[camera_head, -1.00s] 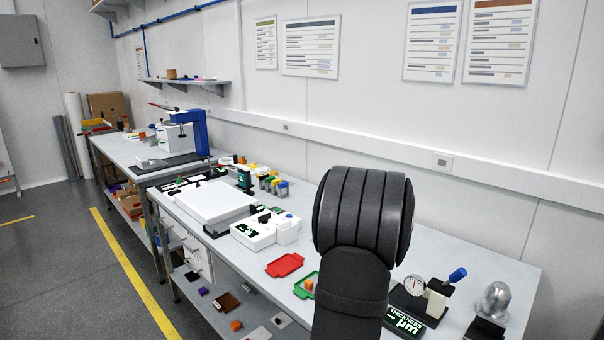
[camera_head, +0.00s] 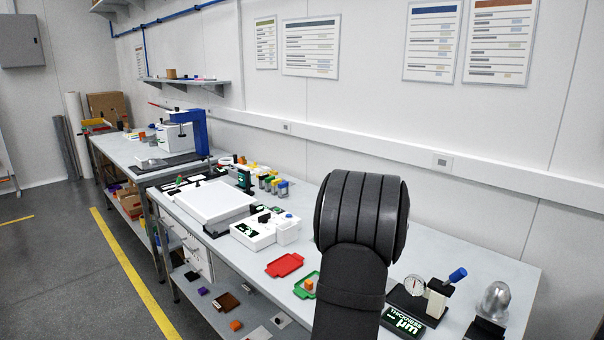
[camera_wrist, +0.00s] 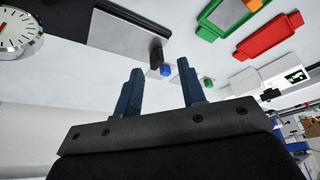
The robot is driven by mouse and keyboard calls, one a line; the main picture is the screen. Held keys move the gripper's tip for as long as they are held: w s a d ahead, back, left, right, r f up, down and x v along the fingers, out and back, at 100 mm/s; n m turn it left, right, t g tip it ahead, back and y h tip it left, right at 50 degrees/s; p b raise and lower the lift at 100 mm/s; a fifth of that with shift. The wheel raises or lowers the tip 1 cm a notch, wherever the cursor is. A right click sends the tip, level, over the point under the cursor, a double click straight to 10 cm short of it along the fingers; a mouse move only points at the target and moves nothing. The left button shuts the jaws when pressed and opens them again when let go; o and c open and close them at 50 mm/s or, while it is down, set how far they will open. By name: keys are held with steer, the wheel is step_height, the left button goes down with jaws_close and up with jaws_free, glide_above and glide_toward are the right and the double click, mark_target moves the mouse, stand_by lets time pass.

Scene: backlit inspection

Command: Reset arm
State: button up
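My gripper (camera_wrist: 160,66) shows in the wrist view with its two dark blue fingers apart and nothing held between them. In the head view my dark arm hides part of the bench, and the gripper itself is not visible there.
A red tray (camera_head: 284,265) and a green tray (camera_head: 300,291) holding an orange block (camera_head: 309,285) lie on the bench (camera_head: 490,262). Right of my arm stand a thickness gauge (camera_head: 405,318) and a metal dome (camera_head: 494,299). A white instrument (camera_head: 262,232) stands farther left.

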steer(key=w+d+m+g+h, duration=0.1)
steer(key=w+d+m+h, duration=0.2)
steer(key=m, duration=0.5)
steer(key=shift+w+d+r+m, duration=0.3)
steer(key=shift+w+d+r, duration=0.15)
steer(key=shift+w+d, duration=0.5)
steer(key=shift+s+d, duration=0.1)
steer(key=shift+s, duration=0.05)
